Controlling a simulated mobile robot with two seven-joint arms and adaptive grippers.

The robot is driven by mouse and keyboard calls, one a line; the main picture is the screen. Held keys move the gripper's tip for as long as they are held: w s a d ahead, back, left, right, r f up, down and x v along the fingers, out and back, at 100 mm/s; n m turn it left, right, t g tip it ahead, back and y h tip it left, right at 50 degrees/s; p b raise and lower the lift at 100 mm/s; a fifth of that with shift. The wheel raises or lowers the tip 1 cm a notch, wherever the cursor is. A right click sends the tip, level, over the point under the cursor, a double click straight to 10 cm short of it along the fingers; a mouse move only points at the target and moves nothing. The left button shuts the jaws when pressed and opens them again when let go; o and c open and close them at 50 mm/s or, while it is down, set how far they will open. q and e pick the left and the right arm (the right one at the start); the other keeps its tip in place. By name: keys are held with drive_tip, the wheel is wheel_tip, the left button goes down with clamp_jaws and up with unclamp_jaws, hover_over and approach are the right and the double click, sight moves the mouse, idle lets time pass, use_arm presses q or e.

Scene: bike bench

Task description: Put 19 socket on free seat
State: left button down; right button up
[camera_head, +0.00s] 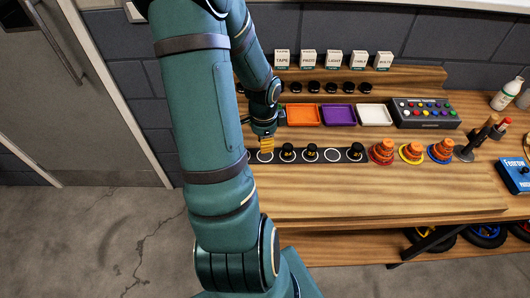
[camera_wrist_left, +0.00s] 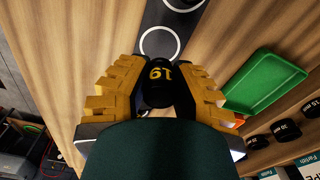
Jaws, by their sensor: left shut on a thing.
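My left gripper (camera_head: 267,142) is over the left end of the black socket rail (camera_head: 321,155). In the left wrist view its yellow fingers (camera_wrist_left: 155,92) are shut on the black 19 socket (camera_wrist_left: 159,73), whose yellow number faces the camera. A white-ringed free seat (camera_wrist_left: 160,43) lies just beyond the socket. In the head view a ringed free seat (camera_head: 265,156) shows just below the fingers, and another free seat (camera_head: 332,155) lies farther right. Other sockets (camera_head: 287,153) stand on the rail. The gap between the held socket and the rail cannot be judged. My right gripper is not in view.
Behind the rail are an orange tray (camera_head: 302,114), a purple tray (camera_head: 339,114) and a white tray (camera_head: 375,115). A green tray (camera_wrist_left: 268,83) shows beside the gripper. The bench front (camera_head: 360,195) is clear.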

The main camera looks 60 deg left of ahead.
sight(265, 155)
use_arm(q)
drive_tip(key=shift+f+b, duration=0.6)
drive_tip(key=shift+f, duration=1.65)
drive_tip(key=shift+f, duration=0.2)
drive_tip(key=c, duration=0.9)
unclamp_jaws()
drive_tip(key=shift+r, duration=0.15)
